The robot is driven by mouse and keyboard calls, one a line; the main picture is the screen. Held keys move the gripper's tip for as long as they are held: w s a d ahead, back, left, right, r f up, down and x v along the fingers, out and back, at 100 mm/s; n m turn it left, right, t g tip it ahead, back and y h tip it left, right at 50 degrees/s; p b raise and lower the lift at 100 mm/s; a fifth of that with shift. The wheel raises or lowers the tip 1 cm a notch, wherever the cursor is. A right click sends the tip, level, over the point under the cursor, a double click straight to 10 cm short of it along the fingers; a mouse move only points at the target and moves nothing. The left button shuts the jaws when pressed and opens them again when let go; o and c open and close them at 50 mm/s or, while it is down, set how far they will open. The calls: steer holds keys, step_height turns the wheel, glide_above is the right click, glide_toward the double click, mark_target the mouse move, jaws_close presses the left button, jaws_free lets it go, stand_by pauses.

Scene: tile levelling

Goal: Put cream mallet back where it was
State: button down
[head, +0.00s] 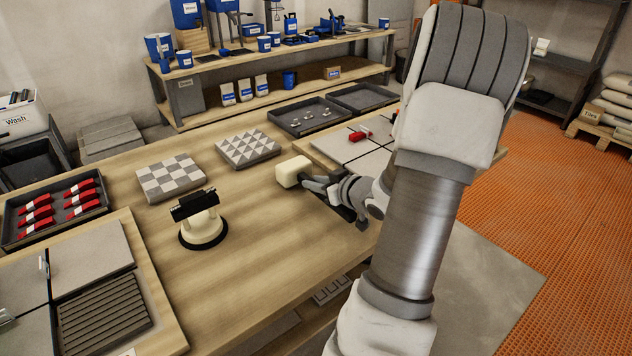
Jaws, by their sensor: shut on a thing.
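The cream mallet shows as a cream block head (293,171) over the wooden table, at the tip of my gripper (318,184). My gripper reaches in from the right, and its jaws are shut on the mallet. The mallet's handle is mostly hidden by the gripper and wrist. I cannot tell whether the head touches the table or hangs just above it.
A suction lifter (202,225) with a black handle stands left of the mallet. Two patterned tile stacks (170,178) (247,149) lie behind. A tray of red wedges (55,209) is at left. A tile panel (352,147) lies right. Bare wood (270,240) is in front.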

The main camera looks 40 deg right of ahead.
steer(key=shift+f, duration=0.1)
steer(key=c, duration=0.6)
jaws_free()
steer(key=p+v, duration=0.5)
steer(key=v, duration=1.2)
steer(key=shift+s+p, duration=0.25)
steer(key=shift+p, duration=0.05)
